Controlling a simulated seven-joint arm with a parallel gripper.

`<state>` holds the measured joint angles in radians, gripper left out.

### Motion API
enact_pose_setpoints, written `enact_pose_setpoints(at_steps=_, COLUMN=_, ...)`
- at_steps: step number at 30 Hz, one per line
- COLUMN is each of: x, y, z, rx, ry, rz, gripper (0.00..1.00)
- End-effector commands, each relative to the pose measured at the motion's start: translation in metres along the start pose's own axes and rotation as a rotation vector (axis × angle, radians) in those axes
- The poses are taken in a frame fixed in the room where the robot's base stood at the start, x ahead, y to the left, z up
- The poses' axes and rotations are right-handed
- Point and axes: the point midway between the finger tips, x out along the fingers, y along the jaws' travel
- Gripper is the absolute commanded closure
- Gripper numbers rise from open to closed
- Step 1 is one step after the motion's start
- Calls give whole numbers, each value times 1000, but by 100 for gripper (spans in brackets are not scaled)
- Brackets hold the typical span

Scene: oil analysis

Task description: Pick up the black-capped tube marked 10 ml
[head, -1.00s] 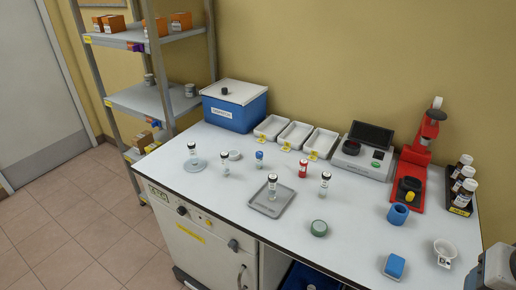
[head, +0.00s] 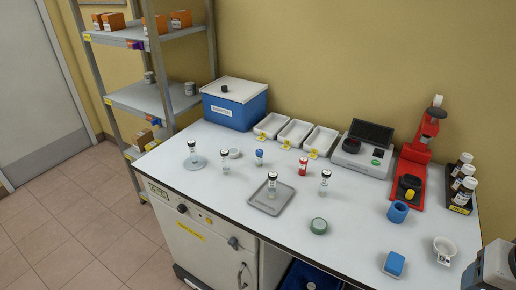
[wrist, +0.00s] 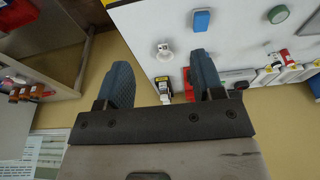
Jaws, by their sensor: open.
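A green disc (head: 319,226), blue block (head: 394,264), blue ring (head: 398,212) and white cup (head: 444,248) lie to the right. A red stand (head: 431,150) and dark bottles rise at the back right.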

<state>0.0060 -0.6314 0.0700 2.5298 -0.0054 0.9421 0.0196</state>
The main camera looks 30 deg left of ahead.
Motion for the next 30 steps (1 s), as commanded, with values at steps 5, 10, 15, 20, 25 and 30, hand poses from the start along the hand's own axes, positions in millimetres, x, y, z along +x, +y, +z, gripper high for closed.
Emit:
enact_pose_setpoints(at_steps=5, x=2, y=-13, z=-12, rx=29, ry=-14, rz=-42, gripper=38)
enact_pose_setpoints(at_steps=10, x=7, y=-44, z=-37, rx=97, ry=-50, rz=-132, gripper=38)
enact_pose_setpoints(at_steps=15, x=15, y=-90, z=-70, rx=200, ry=-114, rz=-251, gripper=38)
enact_pose_setpoints(at_steps=20, x=23, y=-141, z=-101, rx=310, ry=-190, rz=-360, gripper=38)
enact_pose_setpoints(at_steps=25, x=34, y=-198, z=-130, rx=431, ry=-287, rz=-460, gripper=38)
enact_pose_setpoints(at_steps=30, x=48, y=-257, z=-155, rx=554, ry=-394, rz=-544, gripper=38)
